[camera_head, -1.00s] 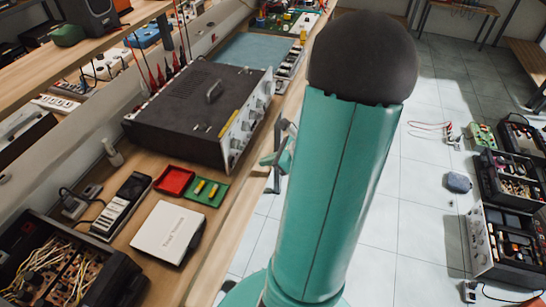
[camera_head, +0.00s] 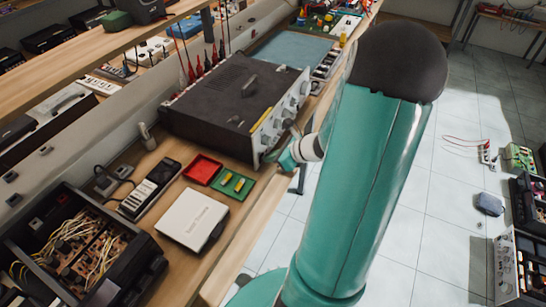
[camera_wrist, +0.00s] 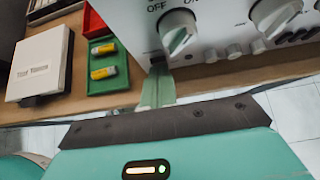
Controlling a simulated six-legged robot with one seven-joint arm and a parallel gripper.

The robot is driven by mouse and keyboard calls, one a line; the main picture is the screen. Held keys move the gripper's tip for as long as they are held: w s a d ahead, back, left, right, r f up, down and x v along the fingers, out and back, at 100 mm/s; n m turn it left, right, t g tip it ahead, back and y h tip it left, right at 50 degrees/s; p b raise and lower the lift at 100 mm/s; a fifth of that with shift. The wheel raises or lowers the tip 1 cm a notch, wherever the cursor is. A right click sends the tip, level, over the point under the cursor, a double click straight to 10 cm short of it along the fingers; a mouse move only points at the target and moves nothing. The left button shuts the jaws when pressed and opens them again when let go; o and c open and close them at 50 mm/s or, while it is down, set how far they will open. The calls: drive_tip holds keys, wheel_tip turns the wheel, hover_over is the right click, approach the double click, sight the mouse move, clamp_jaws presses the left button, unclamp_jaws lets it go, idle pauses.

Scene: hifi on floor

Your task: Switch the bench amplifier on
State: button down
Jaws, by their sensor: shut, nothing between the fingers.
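The bench amplifier (camera_head: 225,95) is a dark box with a silver front panel (camera_head: 283,108) of knobs, standing on the wooden bench. In the wrist view its panel (camera_wrist: 225,22) shows a pale rotary knob (camera_wrist: 178,32) beside printed OFF and partly cut-off lettering. Which mark the knob points to is unclear. My gripper (camera_head: 272,153) is at the panel's lower near corner. In the wrist view my gripper (camera_wrist: 157,70) is shut and empty, its tips just below and left of the knob. I cannot tell whether they touch the panel.
A red tray (camera_head: 203,169) and a green tray (camera_head: 245,189) with yellow cylinders lie beside the amplifier. A white box (camera_head: 193,218), a dark handheld device (camera_head: 150,190) and an open wired case (camera_head: 85,255) are nearer.

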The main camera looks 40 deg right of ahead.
drive_tip(key=shift+w+a+r, duration=0.1)
drive_tip(key=shift+w, duration=0.15)
drive_tip(key=shift+r, duration=0.75)
